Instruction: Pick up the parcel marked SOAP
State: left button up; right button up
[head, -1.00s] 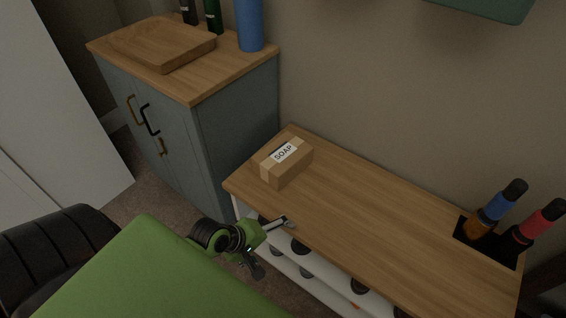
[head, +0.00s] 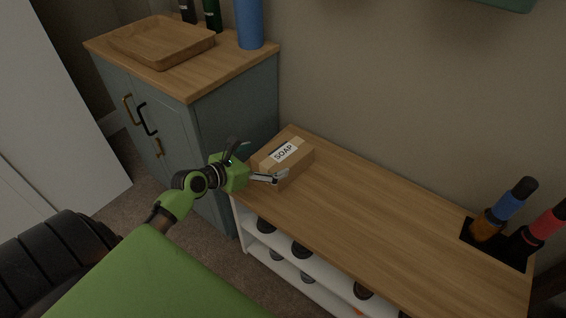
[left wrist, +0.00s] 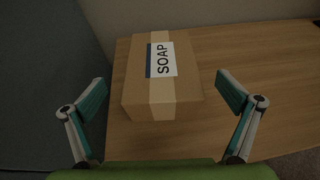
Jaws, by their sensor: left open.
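The parcel marked SOAP (head: 296,160) is a small brown cardboard box with a pale tape band and a white label on top. It lies on the left end of the wooden top of a low shelf unit. My left gripper (head: 258,160) is at the parcel's near left side, and one finger covers part of its lower front. In the left wrist view the parcel (left wrist: 187,96) stands ahead, between and beyond the fingertips of the open left gripper (left wrist: 158,92). The jaws are empty, with a finger on either side. My right gripper is not in view.
The wooden shelf top (head: 370,205) is clear to the right of the parcel. Bottles with blue and red bands (head: 508,205) stand in a dark holder at its right end. A blue-grey cabinet (head: 235,110) stands left, with a wooden tray (head: 160,57) and bottles on top.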

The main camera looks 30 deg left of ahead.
aim_at(281, 153)
pick_arm(q)
jog(key=shift+b+x, duration=0.4)
jog(key=shift+x, duration=1.25)
jog(key=shift+b+x, duration=0.65)
jog(key=shift+x, duration=0.35)
jog(key=shift+b+x, duration=0.35)
jog(key=shift+x, duration=1.05)
jog(key=shift+d+r, duration=0.1)
jog(key=shift+r, duration=0.05)
jog(key=c, duration=1.4)
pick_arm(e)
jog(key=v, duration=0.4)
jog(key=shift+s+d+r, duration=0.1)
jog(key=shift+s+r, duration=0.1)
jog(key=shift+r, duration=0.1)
